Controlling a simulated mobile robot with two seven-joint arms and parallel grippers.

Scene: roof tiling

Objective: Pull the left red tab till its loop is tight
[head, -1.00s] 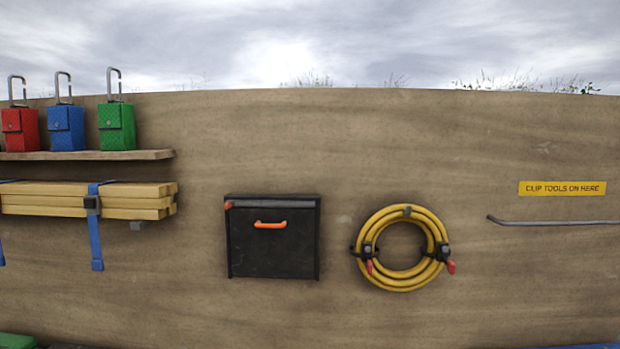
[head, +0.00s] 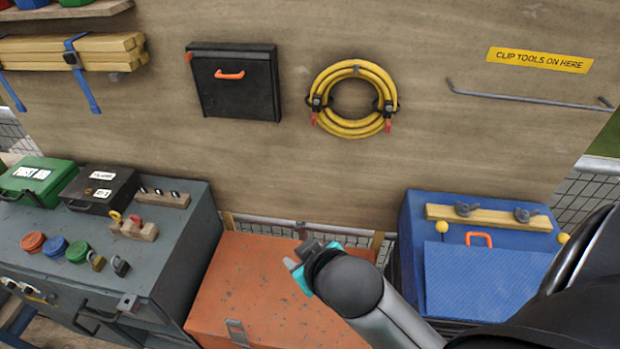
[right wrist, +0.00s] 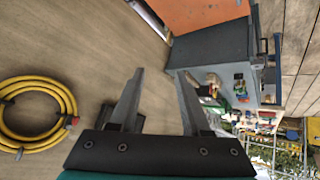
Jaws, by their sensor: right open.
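A yellow hose coil (head: 368,74) hangs on the board, held by a black loop at each side. The left red tab (head: 314,118) hangs below the left loop, and the right red tab (head: 388,125) hangs below the right one. How tight the loops are I cannot tell. My right gripper (head: 307,257) is well below the coil, in front of the orange chest, apart from both tabs. In the right wrist view its two fingers (right wrist: 160,76) are spread and empty. The coil (right wrist: 8,120) lies at that view's left edge, away from the fingers. My left gripper is out of view.
A black box (head: 236,101) with an orange handle hangs left of the coil. Below stand a grey bench (head: 178,235) with cases and padlocks, an orange chest (head: 262,290) and a blue chest (head: 410,222). A metal rail (head: 520,97) is at right. Board around the coil is clear.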

